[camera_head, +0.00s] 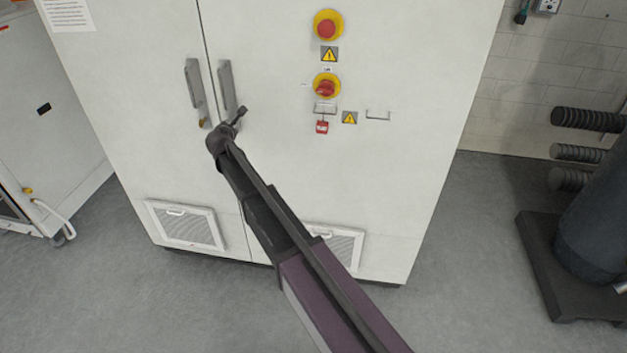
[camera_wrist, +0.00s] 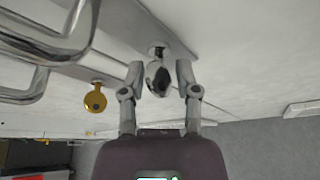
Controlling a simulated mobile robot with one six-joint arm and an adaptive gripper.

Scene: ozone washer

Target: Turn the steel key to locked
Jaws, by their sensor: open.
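The steel key (camera_wrist: 158,79) shows in the wrist view, standing out from its round lock in the white cabinet door. My gripper (camera_wrist: 161,77) is open, with one finger on each side of the key's head. A narrow gap shows on both sides, so the fingers look apart from it. A brass key (camera_wrist: 95,99) is to the left in the wrist view. In the head view my gripper (camera_head: 238,116) is at the cabinet door just below the right handle, and the steel key cannot be made out there.
Two door handles (camera_head: 196,88) (camera_head: 228,88) stand out from the cabinet (camera_head: 400,60) close to my gripper. Red-and-yellow stop buttons (camera_head: 326,29) (camera_head: 326,87) and a red tag (camera_head: 322,127) are to the right. A dark cylinder (camera_head: 598,230) on a base stands at the far right.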

